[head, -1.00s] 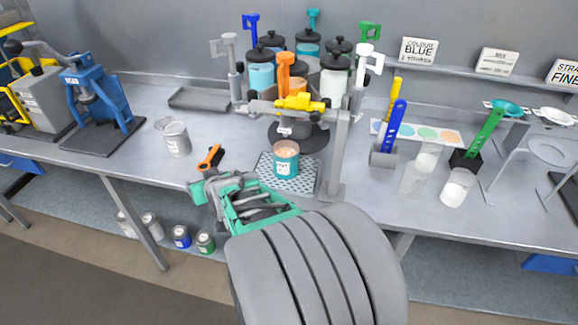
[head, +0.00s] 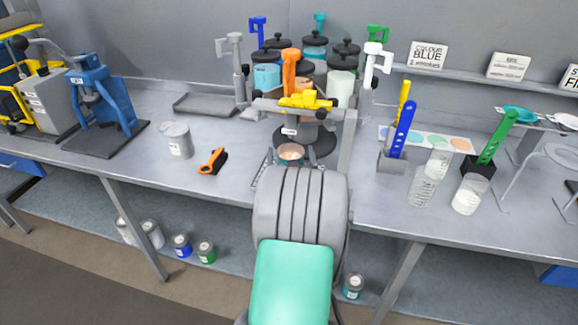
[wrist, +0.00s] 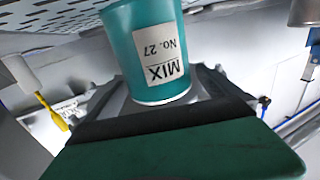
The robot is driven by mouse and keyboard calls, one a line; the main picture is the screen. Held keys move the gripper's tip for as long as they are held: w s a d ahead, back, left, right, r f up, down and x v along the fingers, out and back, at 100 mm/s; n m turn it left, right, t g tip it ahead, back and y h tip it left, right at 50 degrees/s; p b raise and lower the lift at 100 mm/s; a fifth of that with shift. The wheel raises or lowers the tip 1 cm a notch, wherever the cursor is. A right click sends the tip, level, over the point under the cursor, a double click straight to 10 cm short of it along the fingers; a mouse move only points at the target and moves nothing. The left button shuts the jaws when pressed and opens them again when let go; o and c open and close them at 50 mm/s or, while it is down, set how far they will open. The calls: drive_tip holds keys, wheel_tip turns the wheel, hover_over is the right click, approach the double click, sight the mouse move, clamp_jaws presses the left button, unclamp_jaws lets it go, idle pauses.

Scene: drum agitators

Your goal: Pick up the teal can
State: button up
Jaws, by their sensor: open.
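The teal can (head: 291,152) stands under the yellow-clamped agitator (head: 304,101); only its open top with peach contents and part of its rim show above my arm in the head view. In the wrist view the teal can (wrist: 150,45) is large and close, its label reading "MIX No. 27" upside down. My gripper (wrist: 165,92) is open, with dark finger parts low on either side of the can. I cannot tell whether they touch it.
The agitator's grey posts (head: 349,135) stand close beside the can. Another teal-banded can (head: 352,287) is below the table.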

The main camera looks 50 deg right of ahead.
sight(290, 144)
drive_tip(key=p+x, duration=0.1)
drive_tip(key=x, duration=0.3)
drive_tip(key=shift+c, duration=0.3)
drive_tip(key=c, duration=2)
drive_tip(key=shift+c, duration=0.4)
drive_tip(key=shift+r, duration=0.2)
